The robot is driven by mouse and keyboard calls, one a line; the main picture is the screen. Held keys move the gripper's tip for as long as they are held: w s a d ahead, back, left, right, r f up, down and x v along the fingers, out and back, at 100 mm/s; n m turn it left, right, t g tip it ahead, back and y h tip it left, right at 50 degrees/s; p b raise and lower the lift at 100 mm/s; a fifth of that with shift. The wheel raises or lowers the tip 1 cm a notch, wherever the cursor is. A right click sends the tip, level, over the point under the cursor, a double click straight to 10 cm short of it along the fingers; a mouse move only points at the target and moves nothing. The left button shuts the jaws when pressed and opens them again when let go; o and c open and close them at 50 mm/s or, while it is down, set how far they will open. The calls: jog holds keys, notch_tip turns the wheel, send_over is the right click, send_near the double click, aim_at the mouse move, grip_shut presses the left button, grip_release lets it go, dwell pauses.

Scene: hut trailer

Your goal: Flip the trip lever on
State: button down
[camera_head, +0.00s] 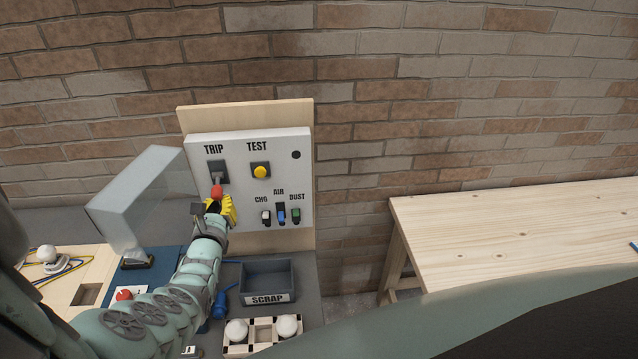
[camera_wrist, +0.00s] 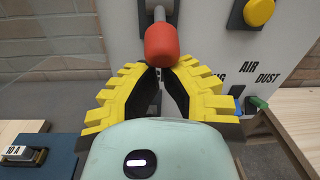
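The trip lever (camera_head: 217,191) has a red knob and sits under the TRIP label on the grey control panel (camera_head: 240,150). Its knob hangs down from the dark slot plate. My gripper (camera_head: 224,209), with yellow fingers, is right at the knob, just below it. In the wrist view the red knob (camera_wrist: 161,42) stands at the top centre, in front of the fingertips. The fingers of my gripper (camera_wrist: 161,72) curve inward and their tips come nearly together, with only a narrow gap. The knob is not between them. Contact with the knob cannot be told.
A yellow TEST button (camera_head: 261,171) and three small switches (camera_head: 281,214) are on the panel's right. A tilted clear guard (camera_head: 137,200) stands left of my arm. A SCRAP bin (camera_head: 267,281) lies below. A wooden table (camera_head: 520,230) stands at right.

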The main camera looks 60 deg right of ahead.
aim_at(216, 197)
jog(key=shift+a+r+p, duration=0.15)
jog(key=shift+r+p, duration=0.25)
jog(key=shift+p, duration=0.3)
jog(key=p, duration=0.1)
jog(key=r+g+y+p, duration=0.1)
jog(key=p, duration=0.1)
jog(key=y+p, duration=0.1)
jog(key=shift+s+a+r+g+p, duration=0.25)
jog(key=shift+a+g+p, duration=0.05)
jog(key=shift+p, duration=0.05)
jog(key=p, duration=0.1)
jog(key=g+y+p, duration=0.1)
jog(key=p, duration=0.1)
jog(key=r+g+y+p, duration=0.1)
jog(key=shift+s+a, duration=0.25)
jog(key=shift+s, duration=0.05)
jog(key=shift+y, duration=0.3)
jog(key=shift+s+a+r+g+y+p, duration=0.1)
jog(key=shift+r+g+y+p, duration=0.2)
jog(key=shift+g+y, duration=0.3)
jog(key=shift+s+r+g+y+p, duration=0.15)
jog(key=shift+g+y+p, duration=0.15)
jog(key=shift+g+y, duration=0.3)
jog(key=shift+w+r, duration=0.1)
jog(key=shift+r, duration=0.25)
jog(key=shift+f, duration=0.1)
